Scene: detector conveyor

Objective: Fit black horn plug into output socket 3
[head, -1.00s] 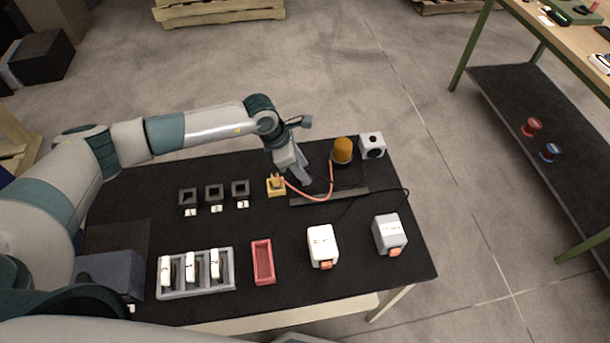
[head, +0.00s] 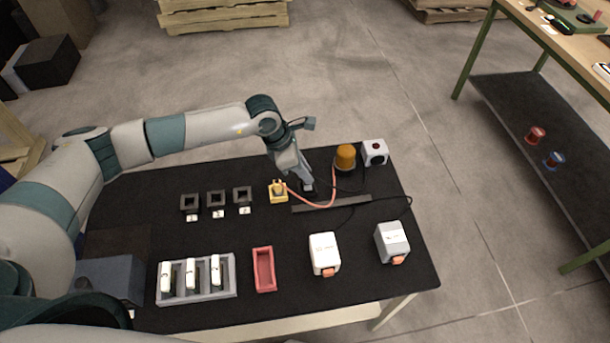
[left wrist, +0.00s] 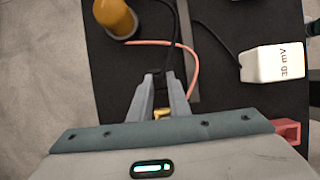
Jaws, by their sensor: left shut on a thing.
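My left gripper (head: 308,186) points down over the back of the black table, right of the yellow socket block. It is shut on the black horn plug (left wrist: 155,82), a small dark piece between the fingertips with a black cable leading away; the fingers hide part of it. Three dark square sockets stand in a row to the left, labelled 1, 2 and 3. Output socket 3 (head: 242,196) is the rightmost and looks empty. My right gripper is not in view.
The yellow block (head: 278,192) has a red cable running to the orange beacon (head: 345,156). A white box with a dark round face (head: 375,152) stands behind. A grey bar (head: 335,203), red tray (head: 264,270), grey rack (head: 197,293) and two boxed units (head: 324,253) (head: 392,242) are nearer.

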